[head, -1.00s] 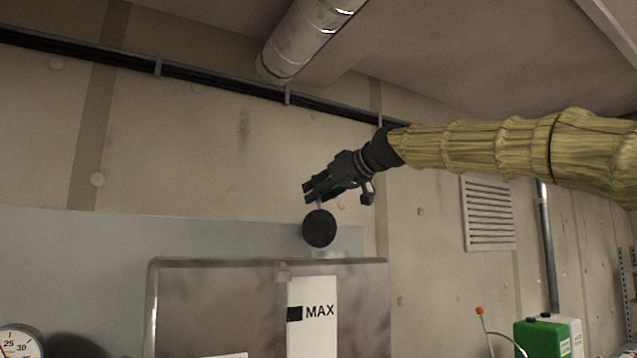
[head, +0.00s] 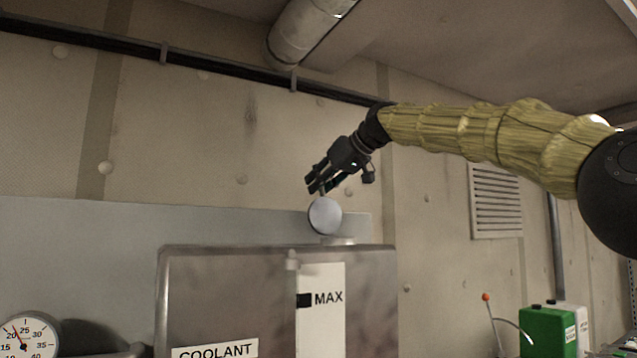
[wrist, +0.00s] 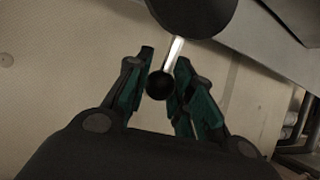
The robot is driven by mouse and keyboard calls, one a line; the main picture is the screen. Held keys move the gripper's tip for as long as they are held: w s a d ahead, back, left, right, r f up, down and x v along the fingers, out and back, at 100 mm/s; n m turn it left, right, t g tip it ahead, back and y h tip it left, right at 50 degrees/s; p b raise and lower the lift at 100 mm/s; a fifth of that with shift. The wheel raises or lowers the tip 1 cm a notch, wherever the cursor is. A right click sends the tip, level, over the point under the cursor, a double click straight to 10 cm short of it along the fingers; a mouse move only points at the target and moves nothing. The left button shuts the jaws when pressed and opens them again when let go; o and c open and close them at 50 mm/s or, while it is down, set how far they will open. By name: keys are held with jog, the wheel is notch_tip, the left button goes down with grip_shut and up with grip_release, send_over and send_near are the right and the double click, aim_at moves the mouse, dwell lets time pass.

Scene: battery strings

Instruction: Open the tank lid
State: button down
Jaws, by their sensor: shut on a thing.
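The coolant tank (head: 225,292) is a grey box with a COOLANT label and a MAX strip, low in the head view. Its round lid (head: 325,215) shows as a pale disc tilted on edge, just above a short pale neck (head: 338,240) on the tank top. I cannot tell whether the lid touches the neck. In the wrist view, the lid is a dark disc (wrist: 193,14) with a bright stem and a small dark knob (wrist: 159,86). My gripper (head: 316,187) is above the lid, its fingers shut on this knob and stem.
A wall with a dark rail and a pipe (head: 305,35) lies behind. A dial gauge (head: 27,338) is at lower left. A green container (head: 547,330) and a red-tipped rod (head: 486,297) are at lower right. Open air surrounds my gripper.

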jog(key=shift+f, duration=0.2)
jog(key=c, duration=1.5)
grip_release()
jog(key=shift+o, duration=0.2)
jog(key=shift+r, duration=0.15)
jog(key=shift+s+d+r, duration=0.3)
jog(key=shift+s+d, duration=0.05)
jog(key=shift+d, duration=0.05)
jog(key=v, duration=1)
jog(key=shift+d, duration=0.35)
jog(key=shift+s+r, duration=0.1)
jog(key=shift+s, duration=0.05)
